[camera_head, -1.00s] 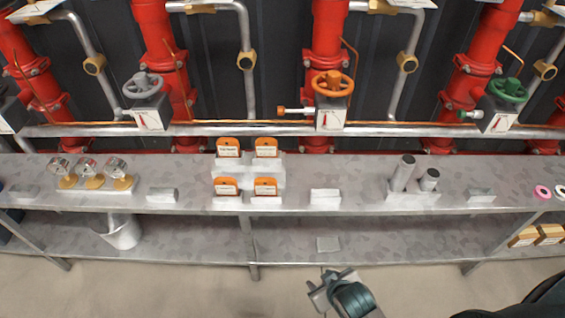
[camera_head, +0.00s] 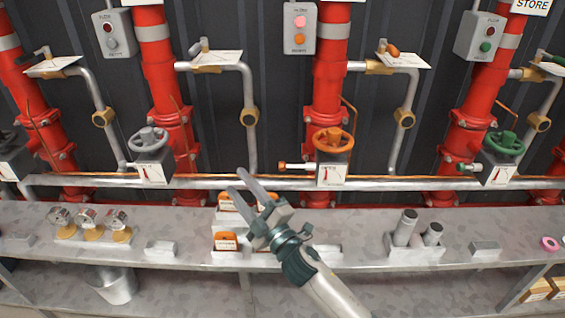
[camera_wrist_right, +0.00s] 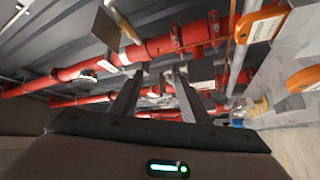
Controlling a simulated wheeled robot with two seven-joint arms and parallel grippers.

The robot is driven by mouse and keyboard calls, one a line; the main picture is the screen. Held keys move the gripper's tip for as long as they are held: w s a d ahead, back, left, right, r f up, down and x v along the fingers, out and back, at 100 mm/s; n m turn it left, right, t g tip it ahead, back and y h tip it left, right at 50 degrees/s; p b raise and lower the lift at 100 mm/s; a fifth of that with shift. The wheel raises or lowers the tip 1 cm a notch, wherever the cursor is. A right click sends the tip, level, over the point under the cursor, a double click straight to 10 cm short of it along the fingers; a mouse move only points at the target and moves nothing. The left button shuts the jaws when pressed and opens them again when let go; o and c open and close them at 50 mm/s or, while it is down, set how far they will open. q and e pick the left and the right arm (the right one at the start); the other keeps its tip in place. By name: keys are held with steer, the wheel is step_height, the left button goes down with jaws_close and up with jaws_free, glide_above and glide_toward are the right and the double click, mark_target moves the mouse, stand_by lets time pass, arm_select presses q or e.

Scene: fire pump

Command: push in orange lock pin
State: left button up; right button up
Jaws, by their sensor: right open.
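The orange lock pin (camera_head: 284,166) sticks out to the left beside the orange handwheel (camera_head: 333,141), with a pale shaft between its orange tip and the valve's white gauge box (camera_head: 332,174). My right gripper (camera_head: 235,180) is open and empty. In the head view it shows over the shelf, left of and a little lower than the pin, with its fingers pointing up and left. Its two fingers also show in the right wrist view (camera_wrist_right: 161,72), with red pipes beyond them. I cannot make out the pin in that view. My left gripper is not in view.
Orange tags (camera_head: 226,241) stand on the shelf (camera_head: 190,221), partly hidden behind my right gripper. They show close at the right of the wrist view (camera_wrist_right: 264,22). A grey handwheel (camera_head: 148,139) and a green handwheel (camera_head: 503,143) flank the orange one. A silver rail (camera_head: 400,183) runs below them.

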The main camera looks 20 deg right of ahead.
steer(key=s+a+r+n+g+y, duration=0.2)
steer(key=a+r+n+g+y, duration=0.3)
steer(key=a+n+g, duration=0.65)
steer(key=s+a+r+n+g+y, duration=0.1)
steer(key=a+r+n+g+y, duration=0.5)
steer(key=n, duration=1.1)
steer(key=w+d+f+n+g+h, duration=0.1)
steer(key=w+d+f+n+h, duration=0.15)
steer(key=d+h, duration=0.35)
steer(key=w+d+f+n+h, duration=0.2)
steer(key=w+d+n+h, duration=0.15)
steer(key=d+h, duration=0.25)
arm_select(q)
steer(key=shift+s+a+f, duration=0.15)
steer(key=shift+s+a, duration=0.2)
arm_select(e)
steer(key=w+d+r+h, duration=0.2)
steer(key=d+r+h, duration=0.2)
steer(key=d, duration=0.5)
steer(key=w+d+r+m+t+h, duration=0.1)
steer(key=d+r+h, duration=0.3)
steer(key=d, duration=0.5)
steer(key=shift+w+r, duration=0.2)
steer(key=shift+w, duration=0.55)
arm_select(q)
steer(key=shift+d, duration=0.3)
arm_select(e)
steer(key=shift+f, duration=0.1)
